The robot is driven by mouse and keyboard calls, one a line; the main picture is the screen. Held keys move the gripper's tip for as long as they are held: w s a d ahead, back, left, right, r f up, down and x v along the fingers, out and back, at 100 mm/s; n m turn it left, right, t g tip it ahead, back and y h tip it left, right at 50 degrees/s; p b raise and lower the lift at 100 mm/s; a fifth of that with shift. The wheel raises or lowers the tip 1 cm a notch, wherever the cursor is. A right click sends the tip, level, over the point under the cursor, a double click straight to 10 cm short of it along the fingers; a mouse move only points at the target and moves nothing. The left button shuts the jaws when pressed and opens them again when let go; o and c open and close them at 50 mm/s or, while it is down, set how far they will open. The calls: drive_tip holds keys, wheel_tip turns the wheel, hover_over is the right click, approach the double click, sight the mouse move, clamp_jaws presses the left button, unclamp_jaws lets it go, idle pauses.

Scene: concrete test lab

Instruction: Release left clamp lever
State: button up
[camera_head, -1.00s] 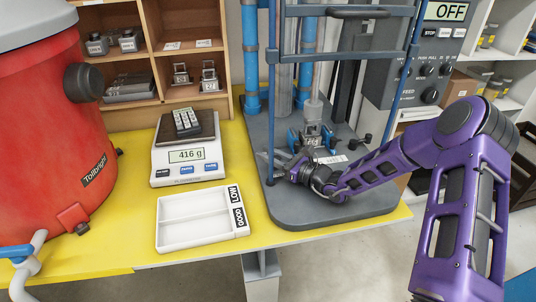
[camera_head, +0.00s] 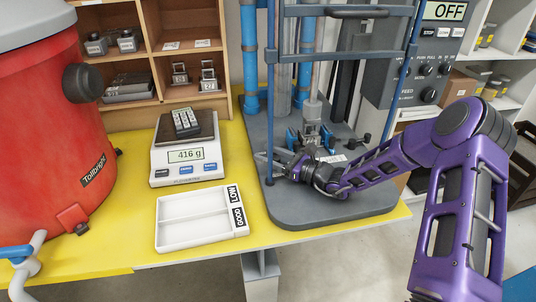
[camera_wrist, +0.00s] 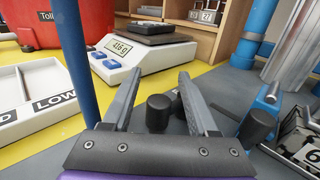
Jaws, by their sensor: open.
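My gripper (camera_head: 268,165) is open over the grey machine base, with its fingers pointing left in the head view. In the wrist view the two fingers of my gripper (camera_wrist: 158,80) stand apart. A black knob (camera_wrist: 158,113) shows between them, close to the left finger, with another dark knob partly hidden beside it. I cannot tell whether the fingers touch either knob. The left blue clamp (camera_head: 292,138) stands just behind my gripper, and the right blue clamp (camera_head: 327,137) stands beside it. In the wrist view a blue clamp part (camera_wrist: 268,97) and a black knob (camera_wrist: 257,127) lie right of the fingers.
The machine's blue frame post (camera_wrist: 75,55) stands left of my gripper in the wrist view. The front of the grey base (camera_head: 320,208) is clear.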

drive_tip(key=v, duration=1.7)
drive_tip(key=shift+s+d+f, duration=0.1)
drive_tip(key=shift+s+d, duration=0.05)
drive_tip(key=shift+d, duration=0.05)
drive_tip(key=shift+a, duration=0.1)
